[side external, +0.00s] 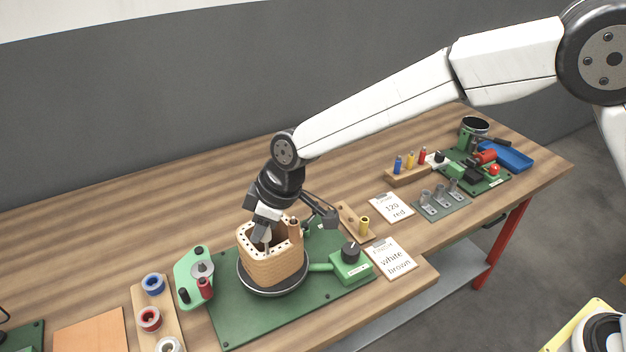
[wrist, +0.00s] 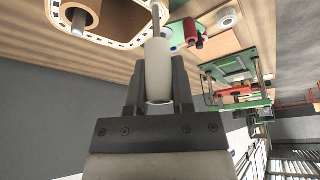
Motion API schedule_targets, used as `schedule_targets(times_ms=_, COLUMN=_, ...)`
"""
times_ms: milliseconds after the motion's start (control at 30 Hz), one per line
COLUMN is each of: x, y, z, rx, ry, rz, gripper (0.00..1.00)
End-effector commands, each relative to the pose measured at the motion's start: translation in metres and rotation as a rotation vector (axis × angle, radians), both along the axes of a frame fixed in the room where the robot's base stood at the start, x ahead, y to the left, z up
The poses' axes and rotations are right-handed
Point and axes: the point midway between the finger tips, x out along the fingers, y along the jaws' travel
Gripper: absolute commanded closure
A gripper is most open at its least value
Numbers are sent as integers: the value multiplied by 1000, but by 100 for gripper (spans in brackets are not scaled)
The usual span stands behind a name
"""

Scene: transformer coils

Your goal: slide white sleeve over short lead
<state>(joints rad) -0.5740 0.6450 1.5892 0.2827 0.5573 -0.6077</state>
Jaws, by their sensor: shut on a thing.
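My gripper (wrist: 158,88) is shut on the white sleeve (wrist: 158,68), one finger on each side of it. A thin grey lead (wrist: 156,18) lines up with the sleeve's far end and meets it in the wrist view; how deep it sits inside is hidden. The tan coil (side external: 272,266) stands on a dark round turntable (side external: 268,291). In the side view my gripper (side external: 262,232) points down into the coil's opening, and the sleeve is hard to make out. A brown sleeve (wrist: 82,14) stands around another lead inside the coil's rim.
A green crank fixture (side external: 194,275) stands left of the coil, and a green control box (side external: 351,264) right of it. Wire spools (side external: 150,318) sit at front left. A "white brown" card (side external: 393,259) lies at right.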

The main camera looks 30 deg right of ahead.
Motion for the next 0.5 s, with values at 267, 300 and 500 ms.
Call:
schedule_targets(times_ms=267, x=0, y=0, z=-7, rx=-1, ry=2, rz=-1, gripper=100)
schedule_targets(times_ms=300, x=0, y=0, z=-7, rx=0, ry=2, rz=-1, gripper=100)
schedule_targets(times_ms=500, x=0, y=0, z=-9, rx=0, ry=2, rz=-1, gripper=100)
